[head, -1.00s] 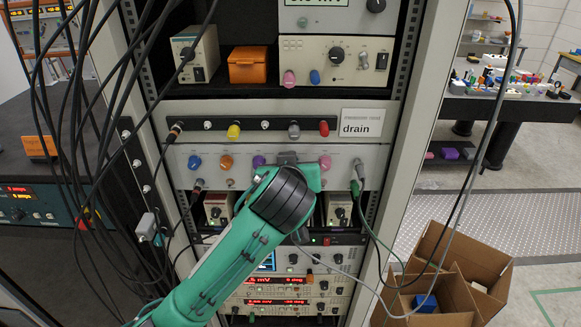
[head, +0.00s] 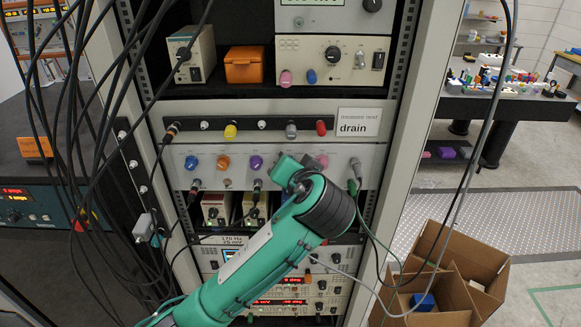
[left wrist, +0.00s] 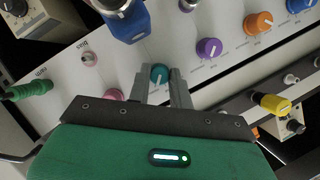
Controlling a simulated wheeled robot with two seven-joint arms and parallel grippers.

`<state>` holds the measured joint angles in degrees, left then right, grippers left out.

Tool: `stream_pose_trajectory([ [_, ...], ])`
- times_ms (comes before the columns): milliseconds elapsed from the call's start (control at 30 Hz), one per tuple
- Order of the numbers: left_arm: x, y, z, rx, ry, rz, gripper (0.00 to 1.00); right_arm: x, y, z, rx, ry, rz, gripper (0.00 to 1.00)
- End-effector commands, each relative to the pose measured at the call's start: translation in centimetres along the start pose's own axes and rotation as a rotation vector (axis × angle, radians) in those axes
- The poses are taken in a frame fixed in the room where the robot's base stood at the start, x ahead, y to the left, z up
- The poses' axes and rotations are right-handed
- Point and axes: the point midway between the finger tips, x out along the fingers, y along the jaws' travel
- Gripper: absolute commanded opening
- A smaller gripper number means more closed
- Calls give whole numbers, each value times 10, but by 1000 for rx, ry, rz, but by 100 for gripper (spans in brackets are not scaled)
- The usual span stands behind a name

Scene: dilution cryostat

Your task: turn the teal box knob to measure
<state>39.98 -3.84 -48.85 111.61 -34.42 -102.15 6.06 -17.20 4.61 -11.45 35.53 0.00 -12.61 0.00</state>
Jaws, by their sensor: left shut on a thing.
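The teal knob (left wrist: 158,73) sits on the pale front panel (left wrist: 75,75) in the left wrist view, between the purple knob and a pink knob. My left gripper (left wrist: 161,83) is shut on it, one grey finger on each side. In the head view my left gripper (head: 290,166) reaches the panel between the purple knob (head: 256,163) and the pink knob (head: 322,161), and hides the teal knob. The knob's pointer and position labels are too small to read. My right gripper is not in view.
Blue (head: 192,162) and orange (head: 223,162) knobs are on the same panel. A strip above carries yellow (head: 231,130) and red (head: 321,128) plugs and a card reading "drain" (head: 358,123). Cables hang at the left. A green cable (head: 354,187) plugs in at the panel's right.

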Motion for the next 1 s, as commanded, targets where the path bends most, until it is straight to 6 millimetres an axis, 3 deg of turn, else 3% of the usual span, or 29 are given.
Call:
stream_pose_trajectory([
  [600,0,1,0,39,-1,-15,0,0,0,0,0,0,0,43],
  [633,0,1,0,39,-1,-15,25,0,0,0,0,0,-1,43],
  [733,0,1,0,38,-1,-15,43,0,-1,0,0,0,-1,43],
  [1000,0,0,0,37,-1,-16,43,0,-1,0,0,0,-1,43],
])
